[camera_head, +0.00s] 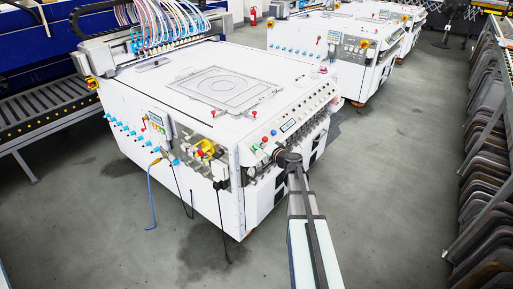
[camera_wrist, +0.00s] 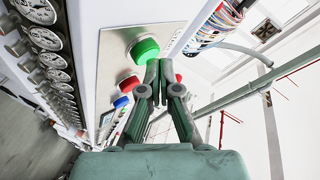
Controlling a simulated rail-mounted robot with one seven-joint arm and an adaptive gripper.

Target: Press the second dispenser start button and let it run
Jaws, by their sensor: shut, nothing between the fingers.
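In the wrist view a large green button (camera_wrist: 145,49) sits on a metal panel (camera_wrist: 112,52), with a red button (camera_wrist: 128,84) and a blue button (camera_wrist: 121,102) beside it. My gripper (camera_wrist: 158,82) is shut and empty. Its fingertips appear close beside the green button and overlap its edge in the picture; I cannot tell whether they touch it. In the head view the green button (camera_head: 256,147) shows small on the front panel of the nearest white machine (camera_head: 230,190). My arm reaches that panel from the lower right, and the fingertips are hard to make out there.
Pressure gauges (camera_wrist: 45,38) line the panel's left side in the wrist view. More white machines (camera_head: 335,55) stand behind in the head view. A blue cable (camera_head: 151,195) hangs to the floor. A rack (camera_head: 487,150) stands at the right, with clear floor (camera_head: 400,170) between.

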